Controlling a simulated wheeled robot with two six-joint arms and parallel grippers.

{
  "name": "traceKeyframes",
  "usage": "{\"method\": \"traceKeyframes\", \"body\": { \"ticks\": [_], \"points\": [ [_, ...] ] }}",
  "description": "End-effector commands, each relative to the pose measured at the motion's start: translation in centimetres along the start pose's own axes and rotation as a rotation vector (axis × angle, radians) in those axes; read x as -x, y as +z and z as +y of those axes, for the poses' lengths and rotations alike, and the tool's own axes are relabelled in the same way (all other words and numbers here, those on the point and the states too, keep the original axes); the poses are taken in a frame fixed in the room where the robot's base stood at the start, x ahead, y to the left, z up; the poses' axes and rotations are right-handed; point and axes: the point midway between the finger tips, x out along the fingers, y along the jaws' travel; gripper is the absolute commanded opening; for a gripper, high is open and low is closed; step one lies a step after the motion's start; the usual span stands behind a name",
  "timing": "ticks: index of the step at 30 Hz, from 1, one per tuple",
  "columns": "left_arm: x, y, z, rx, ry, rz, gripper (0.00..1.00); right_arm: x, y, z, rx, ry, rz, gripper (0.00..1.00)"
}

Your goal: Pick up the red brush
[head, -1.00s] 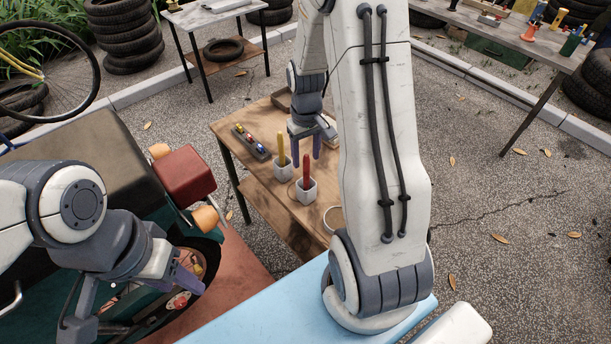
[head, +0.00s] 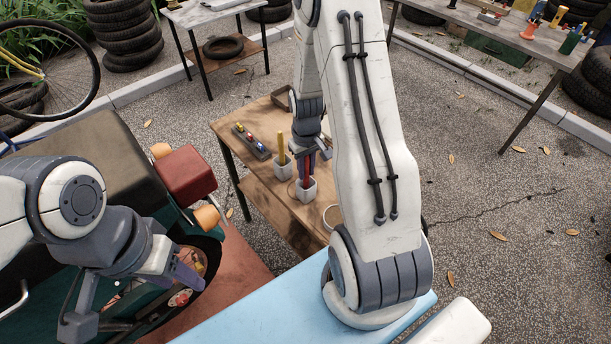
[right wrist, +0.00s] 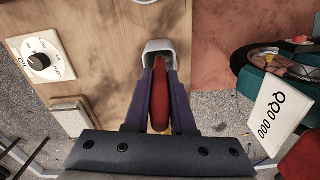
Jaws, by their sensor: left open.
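The red brush (head: 308,172) stands with its lower end in a small pale cup (head: 306,194) on the wooden table (head: 282,232). My right gripper (head: 308,168) reaches down from above, with its two purple fingers close on either side of the red handle. In the right wrist view the red brush (right wrist: 160,98) lies between the fingers (right wrist: 163,92), which look shut on it, and the cup (right wrist: 160,50) is just beyond. The brush's lower end is hidden in the cup. My left gripper (head: 188,272) is open and empty, beside the cart's wheel.
A second cup (head: 282,172) with a yellow-handled tool (head: 281,147) stands close left of the red brush's cup. A dark rack (head: 250,142) with small coloured parts lies behind it. The green cart (head: 110,165) is left. A light blue surface (head: 290,300) fills the front.

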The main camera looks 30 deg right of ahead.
Motion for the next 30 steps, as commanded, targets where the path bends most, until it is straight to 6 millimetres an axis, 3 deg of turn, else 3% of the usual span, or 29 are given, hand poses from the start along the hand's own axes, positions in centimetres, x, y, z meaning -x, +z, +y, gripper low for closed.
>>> {"method": "traceKeyframes", "body": {
  "ticks": [10, 21, 30],
  "points": [
    [-0.1, 0.0, 0.0, 0.000, 0.000, 0.000, 0.50, 0.8, -0.1, 0.0, 0.000, 0.001, 0.003, 0.00],
    [-0.8, 0.0, -0.1, 0.000, 0.000, 0.000, 0.50, 7.7, -0.1, 0.0, 0.000, 0.002, 0.006, 0.00],
    [-0.9, 0.0, -0.1, 0.000, 0.000, 0.000, 0.50, 10.1, 0.0, 0.0, 0.000, 0.000, 0.000, 0.00]
  ]
}}
